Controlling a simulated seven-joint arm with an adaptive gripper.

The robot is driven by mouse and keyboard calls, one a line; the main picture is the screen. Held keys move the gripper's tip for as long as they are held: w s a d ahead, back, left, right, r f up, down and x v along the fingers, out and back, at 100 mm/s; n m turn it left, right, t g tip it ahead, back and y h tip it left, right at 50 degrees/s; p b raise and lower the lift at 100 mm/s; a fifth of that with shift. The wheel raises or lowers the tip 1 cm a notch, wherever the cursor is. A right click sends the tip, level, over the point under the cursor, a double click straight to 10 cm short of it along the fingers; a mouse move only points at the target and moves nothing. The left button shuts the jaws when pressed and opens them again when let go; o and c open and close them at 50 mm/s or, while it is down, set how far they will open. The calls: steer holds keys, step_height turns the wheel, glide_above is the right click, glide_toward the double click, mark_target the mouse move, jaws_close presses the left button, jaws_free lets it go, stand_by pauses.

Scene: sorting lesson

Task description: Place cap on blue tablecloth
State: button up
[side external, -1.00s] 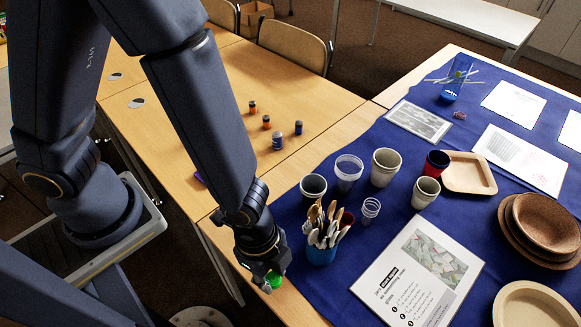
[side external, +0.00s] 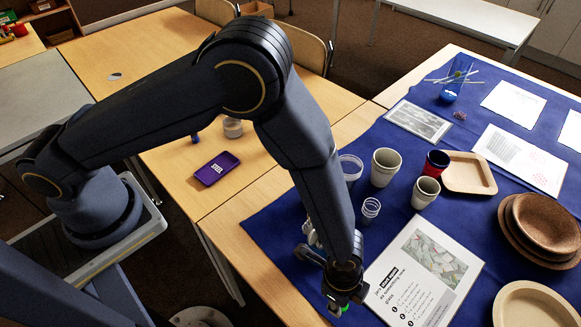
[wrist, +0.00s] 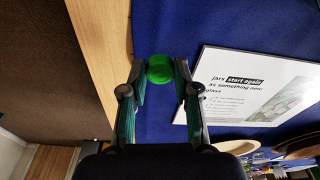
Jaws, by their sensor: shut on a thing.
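The green cap (wrist: 160,69) is between the fingertips of my gripper (wrist: 158,76) in the wrist view, and the fingers are shut on it. In the side external view my gripper (side external: 341,298) is over the front left part of the blue tablecloth (side external: 285,245), near its edge, left of a printed sheet. Only a little green of the cap (side external: 344,308) shows there. In the wrist view the blue tablecloth (wrist: 212,22) lies below the cap. I cannot tell the exact height of the cap above the cloth.
The "jars start again" sheet (side external: 430,265) lies right of my gripper. Cups (side external: 385,168), a wooden tray (side external: 468,174) and cork bowls (side external: 545,225) stand farther back and right. My arm hides the cutlery holder. Bare wooden table edge (side external: 232,235) shows to the left.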

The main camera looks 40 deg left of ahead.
steer(key=shift+f, duration=1.4)
steer(key=shift+a, duration=0.1)
steer(key=o, duration=0.7)
steer(key=shift+f, duration=0.1)
steer(key=shift+c, duration=0.2)
